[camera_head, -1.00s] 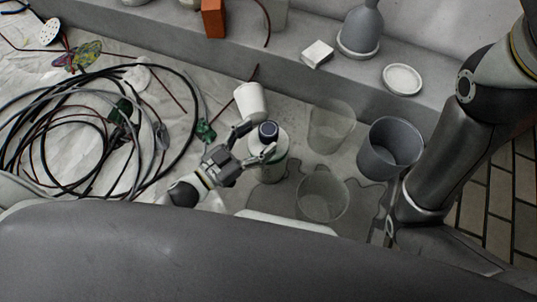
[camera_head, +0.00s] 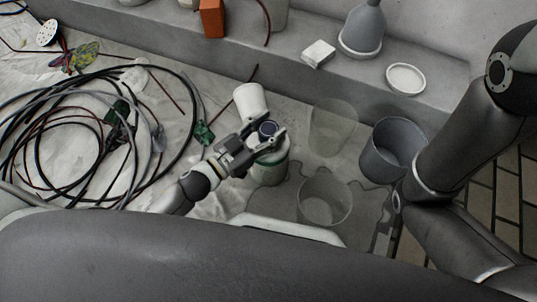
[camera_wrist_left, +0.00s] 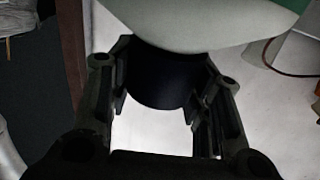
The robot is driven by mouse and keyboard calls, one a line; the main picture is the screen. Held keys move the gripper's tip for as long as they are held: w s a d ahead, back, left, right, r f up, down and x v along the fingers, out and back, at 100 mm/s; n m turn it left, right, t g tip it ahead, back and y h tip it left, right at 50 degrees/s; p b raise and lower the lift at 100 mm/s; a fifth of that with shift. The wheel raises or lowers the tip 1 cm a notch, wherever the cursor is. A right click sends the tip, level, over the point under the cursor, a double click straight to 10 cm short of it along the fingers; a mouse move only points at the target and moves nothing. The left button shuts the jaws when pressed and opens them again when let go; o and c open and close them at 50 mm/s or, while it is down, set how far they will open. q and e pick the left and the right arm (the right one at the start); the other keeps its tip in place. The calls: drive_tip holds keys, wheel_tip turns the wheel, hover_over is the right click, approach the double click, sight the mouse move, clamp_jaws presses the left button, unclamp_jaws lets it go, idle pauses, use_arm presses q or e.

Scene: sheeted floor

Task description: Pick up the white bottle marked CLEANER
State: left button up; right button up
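The white bottle (camera_head: 270,172) stands upright on the sheeted floor at the middle of the head view. It has a dark blue cap and some green on its side; no lettering is readable. My left gripper (camera_head: 267,127) is at its top, with one finger on each side of the cap. In the left wrist view the dark cap (camera_wrist_left: 160,80) lies between the two fingers (camera_wrist_left: 160,95), and the pale body of the bottle (camera_wrist_left: 200,20) fills the top. The fingers are spread, with no firm grip visible. My right gripper is out of view.
A white cup-like container (camera_head: 250,98) lies close behind the left gripper. Clear cups (camera_head: 332,125) and a grey bucket (camera_head: 392,150) stand to the right, near a dark puddle. Coiled cables (camera_head: 75,140) cover the floor at left. A grey ledge (camera_head: 290,65) runs behind.

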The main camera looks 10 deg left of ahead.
use_arm(q)
clamp_jaws()
drive_tip(key=shift+r, duration=0.15)
drive_tip(key=shift+r, duration=0.15)
